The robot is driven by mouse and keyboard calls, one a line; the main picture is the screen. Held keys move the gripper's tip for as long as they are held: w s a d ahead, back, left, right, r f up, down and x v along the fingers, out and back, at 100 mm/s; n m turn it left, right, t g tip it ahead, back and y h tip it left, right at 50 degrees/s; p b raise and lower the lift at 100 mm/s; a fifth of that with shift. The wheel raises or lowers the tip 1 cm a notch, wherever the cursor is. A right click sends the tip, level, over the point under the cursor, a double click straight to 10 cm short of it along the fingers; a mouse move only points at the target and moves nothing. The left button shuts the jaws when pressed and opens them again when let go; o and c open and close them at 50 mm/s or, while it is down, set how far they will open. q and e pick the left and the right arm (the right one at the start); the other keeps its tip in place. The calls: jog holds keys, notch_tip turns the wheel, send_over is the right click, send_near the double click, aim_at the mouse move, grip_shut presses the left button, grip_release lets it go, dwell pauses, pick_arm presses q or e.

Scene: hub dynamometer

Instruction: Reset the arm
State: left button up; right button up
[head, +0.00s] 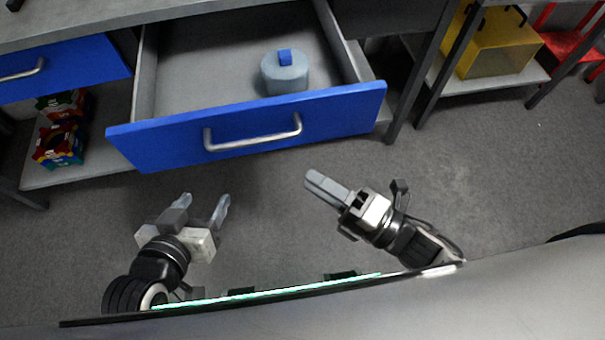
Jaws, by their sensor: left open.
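My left gripper (205,202) is at the lower left, in front of the blue drawer. Its two fingers are spread apart with nothing between them. My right gripper (316,182) is in the lower middle, pointing up and left. Its fingers are seen edge-on and overlap, so their gap is hidden. I see nothing held in it. Both grippers are apart from the drawer and its handle.
A blue-fronted drawer (350,112) with a silver handle (253,135) stands open towards me. A grey-blue cylinder with a blue top (284,76) sits inside. Colourful boxes (60,145) and a yellow box (500,47) are on lower shelves. The floor (500,180) at right is clear.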

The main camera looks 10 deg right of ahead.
pick_arm(q)
jog(key=shift+s+d, duration=0.2)
pick_arm(e)
jog(key=shift+v, duration=0.8)
pick_arm(q)
jog(key=r+p, duration=0.1)
jog(key=p, duration=0.1)
jog(key=r+p, duration=0.1)
jog(key=p, duration=0.2)
jog(key=shift+a+r+g+p, duration=0.15)
jog(key=shift+a+g+p, duration=0.1)
jog(key=shift+g+p, duration=0.1)
pick_arm(e)
jog(key=d+m+h, duration=0.2)
jog(key=m+h, duration=0.2)
jog(key=m, duration=0.5)
jog(key=d+m+g+h, duration=0.1)
jog(key=d+m+h, duration=0.1)
jog(key=m, duration=0.7)
jog(key=d+m+g+h, duration=0.1)
jog(key=m+h, duration=0.4)
jog(key=m, duration=0.4)
jog(key=shift+w+d+h, duration=0.3)
jog(key=shift+d, duration=0.1)
